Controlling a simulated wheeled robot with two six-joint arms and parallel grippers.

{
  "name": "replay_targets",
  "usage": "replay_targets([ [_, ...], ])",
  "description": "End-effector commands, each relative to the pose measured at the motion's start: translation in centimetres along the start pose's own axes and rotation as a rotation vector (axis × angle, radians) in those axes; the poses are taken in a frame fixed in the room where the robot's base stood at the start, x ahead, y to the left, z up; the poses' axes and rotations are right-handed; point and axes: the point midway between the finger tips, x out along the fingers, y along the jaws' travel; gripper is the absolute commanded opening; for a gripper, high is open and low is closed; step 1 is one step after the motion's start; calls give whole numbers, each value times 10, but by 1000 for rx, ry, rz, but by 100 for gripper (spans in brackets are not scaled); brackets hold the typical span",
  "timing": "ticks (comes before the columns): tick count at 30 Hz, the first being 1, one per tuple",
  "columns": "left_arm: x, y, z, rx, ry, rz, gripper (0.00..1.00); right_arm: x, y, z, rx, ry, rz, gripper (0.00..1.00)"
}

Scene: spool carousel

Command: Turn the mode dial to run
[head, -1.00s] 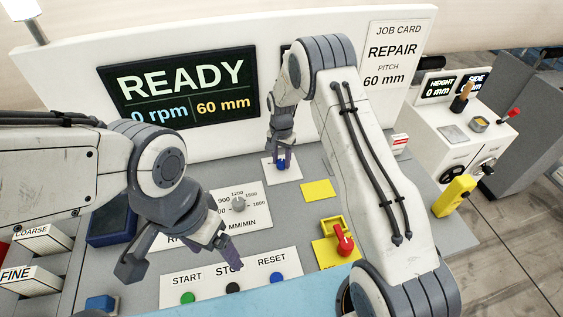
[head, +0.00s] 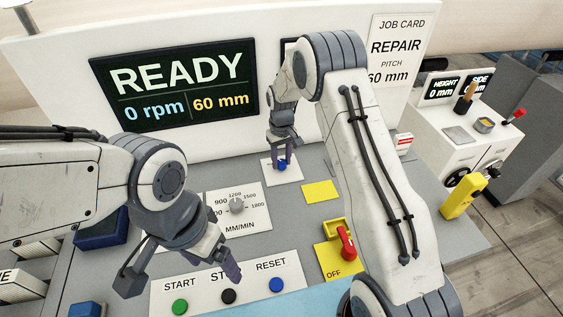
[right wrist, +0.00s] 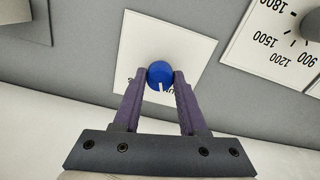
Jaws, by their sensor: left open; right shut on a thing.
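The mode dial is a small blue knob (head: 282,164) with a white pointer line, on a white plate (head: 270,178) at the back of the grey console. It also shows in the right wrist view (right wrist: 159,73), between the purple fingers of my right gripper (right wrist: 160,80). My right gripper (head: 281,158) is shut on the knob from above. The pointer line points toward the gripper's base in the wrist view. The plate's lettering is mostly hidden by the fingers. My left gripper (head: 180,272) is open and empty above the console, at the left of the button panel.
A START, STOP and RESET button panel (head: 252,290) lies at the front. A grey speed dial (head: 237,205), a yellow pad (head: 320,191) and a red switch (head: 346,243) marked OFF are nearby. The screen (head: 178,88) reads READY, 0 rpm, 60 mm.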

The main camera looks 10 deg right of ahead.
Motion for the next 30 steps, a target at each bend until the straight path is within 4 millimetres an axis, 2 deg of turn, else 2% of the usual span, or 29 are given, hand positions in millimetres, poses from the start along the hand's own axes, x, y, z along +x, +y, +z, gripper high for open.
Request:
replay_targets([
  [12,8,-1,0,1,0,0,85,0,1,0,-234,-2,1,0],
  [30,9,-1,0,1,0,0,85,-1,1,0,-284,-2,2,0],
])
